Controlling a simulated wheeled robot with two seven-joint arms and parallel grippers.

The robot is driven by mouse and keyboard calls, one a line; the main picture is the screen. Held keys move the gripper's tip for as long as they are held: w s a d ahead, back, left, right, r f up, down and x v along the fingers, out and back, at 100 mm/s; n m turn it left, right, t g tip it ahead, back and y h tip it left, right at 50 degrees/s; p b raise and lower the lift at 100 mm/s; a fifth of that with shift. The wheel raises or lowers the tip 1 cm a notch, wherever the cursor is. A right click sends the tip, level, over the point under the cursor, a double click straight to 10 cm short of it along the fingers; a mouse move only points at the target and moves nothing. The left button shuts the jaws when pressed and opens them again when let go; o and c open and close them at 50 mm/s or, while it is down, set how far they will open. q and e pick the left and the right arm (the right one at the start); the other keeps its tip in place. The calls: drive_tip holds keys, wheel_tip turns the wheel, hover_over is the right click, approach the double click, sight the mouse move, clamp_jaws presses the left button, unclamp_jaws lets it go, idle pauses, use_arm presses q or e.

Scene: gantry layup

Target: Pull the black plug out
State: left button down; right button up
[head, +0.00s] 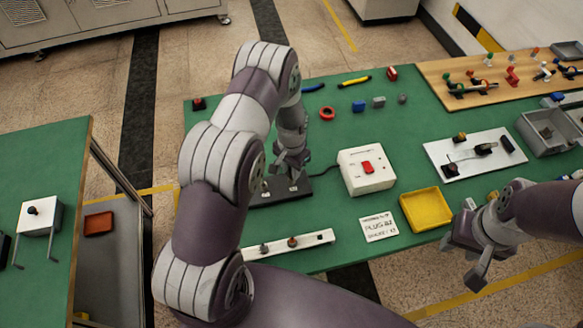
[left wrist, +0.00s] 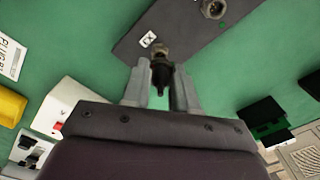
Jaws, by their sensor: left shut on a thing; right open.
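The black plug (left wrist: 160,76) is between the fingers of my left gripper (left wrist: 161,92) in the left wrist view. Its tip meets a metal socket (left wrist: 159,50) on a dark plate (left wrist: 185,32), beside a small white label. I cannot tell how deep it sits. A second metal socket (left wrist: 213,8) on the plate is empty. In the head view, my left gripper (head: 291,172) is low over the dark plate (head: 265,200), and hides the plug. My right gripper (head: 467,262) is open and empty, off the table's front edge at the right.
A white box with a red switch (head: 365,177) stands right of the plate, with a black cable by it. A yellow tray (head: 425,209), a printed card (head: 379,227) and a white strip (head: 290,243) lie near the front.

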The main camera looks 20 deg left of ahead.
use_arm(q)
drive_tip(key=shift+r, duration=0.25)
idle(0.3)
drive_tip(key=shift+r+p, duration=1.3)
drive_tip(key=shift+r, duration=0.45)
